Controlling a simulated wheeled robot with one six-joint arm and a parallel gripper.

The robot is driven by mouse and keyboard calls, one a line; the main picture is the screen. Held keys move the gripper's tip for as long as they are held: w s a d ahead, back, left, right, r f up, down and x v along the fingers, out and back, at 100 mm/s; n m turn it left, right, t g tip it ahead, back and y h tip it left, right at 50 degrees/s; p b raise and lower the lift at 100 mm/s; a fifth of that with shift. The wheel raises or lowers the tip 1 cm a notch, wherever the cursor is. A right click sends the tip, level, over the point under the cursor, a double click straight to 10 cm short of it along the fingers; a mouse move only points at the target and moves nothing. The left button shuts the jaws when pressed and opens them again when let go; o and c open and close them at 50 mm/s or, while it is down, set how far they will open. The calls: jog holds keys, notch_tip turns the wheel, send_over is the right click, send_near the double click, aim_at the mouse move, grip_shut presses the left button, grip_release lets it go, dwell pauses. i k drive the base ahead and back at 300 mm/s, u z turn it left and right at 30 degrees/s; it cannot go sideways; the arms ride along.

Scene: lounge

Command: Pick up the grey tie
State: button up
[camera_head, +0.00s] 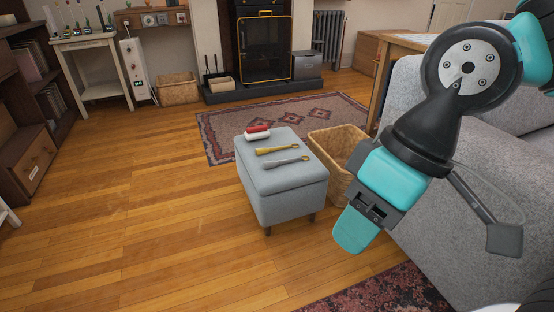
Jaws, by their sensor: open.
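The grey tie (287,162) lies as a narrow strip on top of the light grey ottoman (284,185), nearest its front edge. A mustard-yellow strip (277,150), similar in shape, lies just behind it, apart from it. My gripper (358,224) hangs in the air at the right of the ottoman in the picture, pointing down and left. It is open, with nothing seen in it, and is apart from the tie. The full spread of its fingers is hard to make out from this side.
A red and white rolled item (257,133) lies at the ottoman's back left. A wicker basket (335,148) stands close at its right. A grey sofa (430,215) fills the right side. The wooden floor (140,210) at the left is clear.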

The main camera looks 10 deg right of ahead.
aim_at(271, 164)
jog(key=u, duration=0.35)
jog(key=i, duration=1.55)
jog(key=z, duration=0.1)
